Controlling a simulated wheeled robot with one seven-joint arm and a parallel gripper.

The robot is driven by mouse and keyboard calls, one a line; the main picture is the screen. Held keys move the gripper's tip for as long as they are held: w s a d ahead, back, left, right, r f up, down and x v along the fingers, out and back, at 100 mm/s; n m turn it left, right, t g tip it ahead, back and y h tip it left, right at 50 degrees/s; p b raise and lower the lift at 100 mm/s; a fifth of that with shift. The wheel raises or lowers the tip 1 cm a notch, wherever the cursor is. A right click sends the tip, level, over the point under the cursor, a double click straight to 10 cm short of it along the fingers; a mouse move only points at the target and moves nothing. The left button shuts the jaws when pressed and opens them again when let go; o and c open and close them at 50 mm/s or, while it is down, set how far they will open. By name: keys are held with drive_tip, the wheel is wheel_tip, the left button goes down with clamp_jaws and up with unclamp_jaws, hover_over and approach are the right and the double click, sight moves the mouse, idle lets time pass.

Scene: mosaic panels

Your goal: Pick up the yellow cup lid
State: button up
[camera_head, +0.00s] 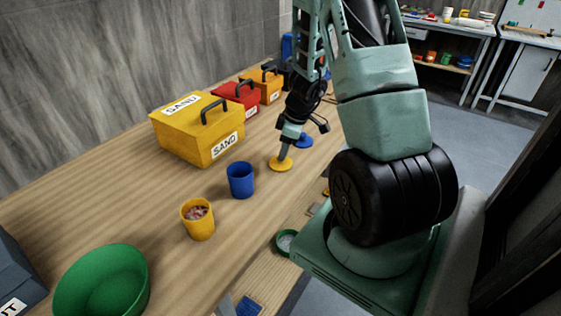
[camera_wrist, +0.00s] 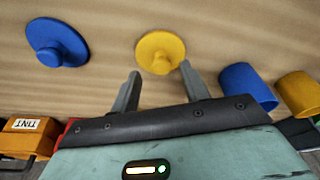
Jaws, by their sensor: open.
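The yellow cup lid (camera_head: 279,165) is a round disc with a knob, lying on the wooden table in the head view. In the wrist view the yellow cup lid (camera_wrist: 160,52) lies flat just beyond my fingertips, roughly centred between them. My gripper (camera_head: 285,150) is over the lid in the head view and partly hides it. In the wrist view my gripper (camera_wrist: 160,75) is open, with nothing between its fingers. Whether a fingertip touches the lid I cannot tell.
A blue lid (camera_wrist: 56,43) lies beside the yellow one. A blue cup (camera_head: 240,180) and a filled yellow cup (camera_head: 198,219) stand nearby. Yellow (camera_head: 200,130), red (camera_head: 238,97) and orange (camera_head: 263,86) boxes line the wall side. A green bowl (camera_head: 103,283) stands at the near end.

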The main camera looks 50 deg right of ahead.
sight(276, 165)
drive_tip(key=shift+x, duration=1.55)
drive_tip(key=shift+a, duration=0.1)
drive_tip(key=c, duration=1)
